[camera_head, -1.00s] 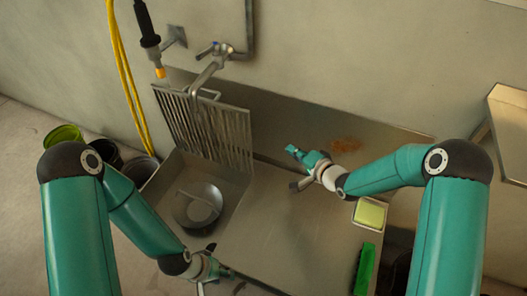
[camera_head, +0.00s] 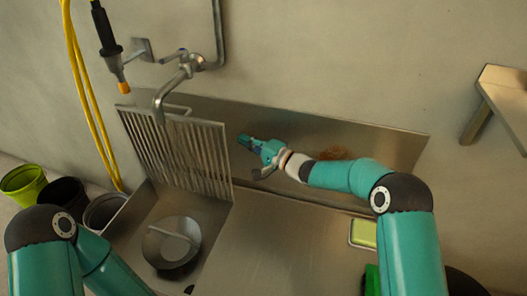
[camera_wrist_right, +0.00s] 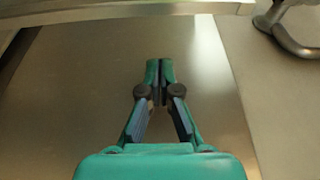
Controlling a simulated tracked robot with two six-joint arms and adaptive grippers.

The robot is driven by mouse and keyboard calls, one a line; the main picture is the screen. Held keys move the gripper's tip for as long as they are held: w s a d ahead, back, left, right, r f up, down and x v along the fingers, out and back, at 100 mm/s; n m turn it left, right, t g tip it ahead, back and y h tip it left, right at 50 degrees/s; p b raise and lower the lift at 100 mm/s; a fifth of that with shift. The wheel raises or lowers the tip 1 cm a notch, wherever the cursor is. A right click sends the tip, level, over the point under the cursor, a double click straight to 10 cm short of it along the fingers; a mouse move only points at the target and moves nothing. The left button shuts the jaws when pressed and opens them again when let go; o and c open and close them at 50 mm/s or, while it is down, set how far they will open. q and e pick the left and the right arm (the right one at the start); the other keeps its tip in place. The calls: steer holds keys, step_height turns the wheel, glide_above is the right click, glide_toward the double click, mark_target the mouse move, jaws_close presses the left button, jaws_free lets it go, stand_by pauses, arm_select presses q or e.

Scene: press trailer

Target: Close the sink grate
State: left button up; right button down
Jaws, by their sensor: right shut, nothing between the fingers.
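The slatted metal sink grate (camera_head: 172,148) stands raised on edge at the back of the sink (camera_head: 130,228), leaning near the wall under the faucet. My right gripper (camera_head: 243,141) is shut and empty, just right of the grate's right edge, in front of the metal backsplash. In the right wrist view my right gripper's fingertips (camera_wrist_right: 160,72) are together over bare metal. A metal bar crosses the top of that view; I cannot tell for sure whether it is the grate's frame. My left gripper is out of view below the head picture.
A round metal pan (camera_head: 172,243) sits in the sink. The faucet (camera_head: 180,78) and a hanging sprayer (camera_head: 108,45) are above the grate. A yellow-green sponge (camera_head: 363,233) is at right. Buckets (camera_head: 65,195) stand left.

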steer(key=shift+s+a+b, duration=0.55)
steer(key=shift+a+b, duration=0.1)
steer(key=shift+a, duration=0.2)
steer(key=shift+s+a+b, duration=0.5)
steer(key=shift+a+b, duration=0.15)
steer(key=shift+a, duration=0.15)
